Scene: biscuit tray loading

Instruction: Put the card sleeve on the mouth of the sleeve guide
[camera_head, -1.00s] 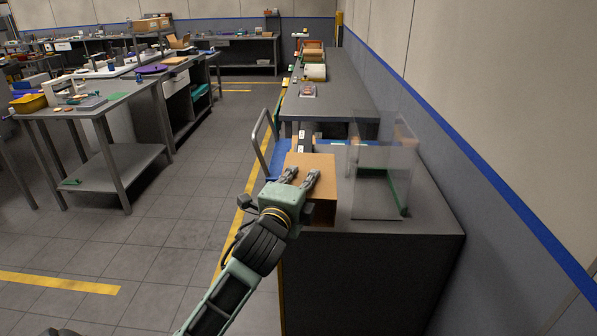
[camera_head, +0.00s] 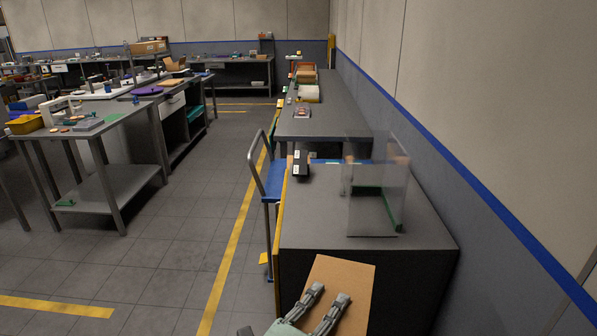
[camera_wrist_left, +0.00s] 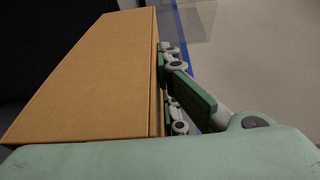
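The card sleeve (camera_head: 352,278) is a brown card box shape at the bottom of the head view, in front of the bench. It fills the left of the left wrist view (camera_wrist_left: 95,75). My left gripper (camera_head: 325,305) has its fingers against one end of the sleeve, and the sleeve travels with it; part of the grip is hidden. The fingers also show beside the sleeve in the wrist view (camera_wrist_left: 183,95). On the bench stand clear panels (camera_head: 375,205) and a small dark block with white labels (camera_head: 301,165); I cannot tell which belongs to the sleeve guide. My right gripper is out of view.
The dark bench (camera_head: 320,220) has bare top left of the clear panels. A green strip (camera_head: 391,208) lies behind the panels. A blue cart (camera_head: 270,180) stands at the bench's left side. The wall is close on the right; the floor on the left is open.

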